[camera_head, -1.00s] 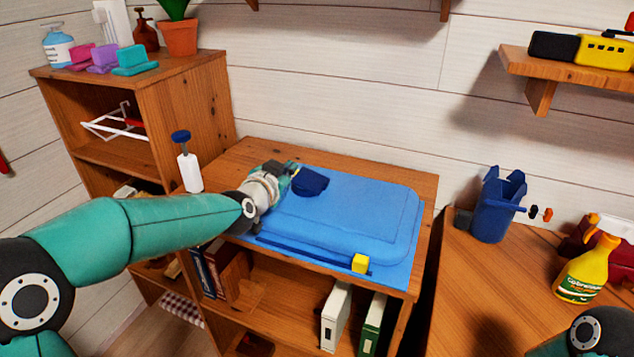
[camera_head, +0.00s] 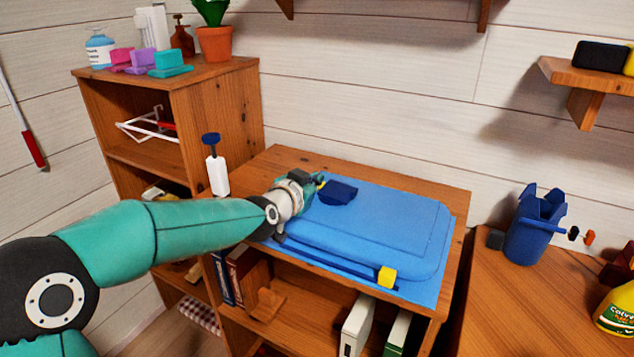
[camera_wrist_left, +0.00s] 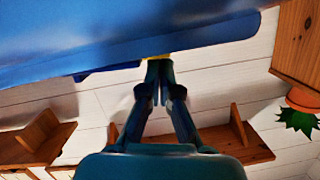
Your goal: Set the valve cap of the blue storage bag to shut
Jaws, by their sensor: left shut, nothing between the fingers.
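The blue storage bag (camera_head: 400,222) lies flat on top of the low wooden cabinet. Its dark blue valve cap (camera_head: 338,193) shows at the bag's far left part; I cannot tell clearly whether it is raised or flush. My left gripper (camera_head: 316,184) is shut and empty, just left of the cap, with a small yellow part at its tips. In the left wrist view, my shut fingers (camera_wrist_left: 157,66) point at the yellow part (camera_wrist_left: 155,57), beside the dark blue cap (camera_wrist_left: 110,69) and under the blue bag (camera_wrist_left: 100,35). Whether they touch is unclear. My right gripper is out of view.
A yellow block (camera_head: 387,277) sits at the bag's front edge. A white bottle with a blue top (camera_head: 217,175) stands left of the bag, behind my arm. A taller cabinet (camera_head: 225,110) rises at the left. A blue container (camera_head: 533,230) stands on the right-hand table.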

